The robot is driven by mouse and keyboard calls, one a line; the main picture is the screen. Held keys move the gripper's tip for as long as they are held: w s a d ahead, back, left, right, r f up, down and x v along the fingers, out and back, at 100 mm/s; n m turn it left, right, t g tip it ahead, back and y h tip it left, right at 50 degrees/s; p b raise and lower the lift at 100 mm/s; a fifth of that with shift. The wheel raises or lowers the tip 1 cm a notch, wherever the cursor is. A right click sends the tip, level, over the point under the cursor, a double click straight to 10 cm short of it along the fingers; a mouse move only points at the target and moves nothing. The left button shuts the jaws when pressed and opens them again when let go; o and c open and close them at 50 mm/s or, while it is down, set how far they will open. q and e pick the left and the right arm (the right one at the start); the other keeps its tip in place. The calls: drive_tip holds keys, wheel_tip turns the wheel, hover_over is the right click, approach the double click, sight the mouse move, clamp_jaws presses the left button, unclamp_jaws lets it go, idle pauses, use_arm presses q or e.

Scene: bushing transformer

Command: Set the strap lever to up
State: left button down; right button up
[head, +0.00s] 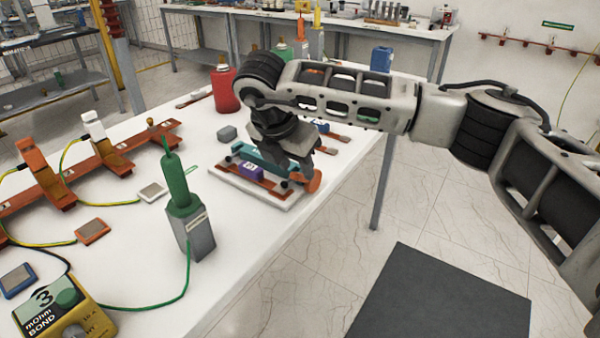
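A white base plate (225,182) on the bench carries a red bar, a teal bar (258,167), a purple block (250,171) and an orange round end (315,181). I cannot tell for sure which part is the strap lever, or its setting. My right gripper (302,174) reaches down over the right end of this assembly, close to the orange end. My gripper and wrist hide part of it. I cannot tell whether the fingers touch it or are open. My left gripper is not in view.
A green-handled tool stands in a grey holder (200,240) in front left of the plate. A yellow meter (65,310) and red bars with clamps (110,158) lie left. A red bottle (225,90) stands behind. Bare white bench (265,235) lies in front.

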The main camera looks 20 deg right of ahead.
sight(300, 178)
drive_tip(key=shift+p+x, duration=0.3)
drive_tip(key=shift+x, duration=2.3)
clamp_jaws()
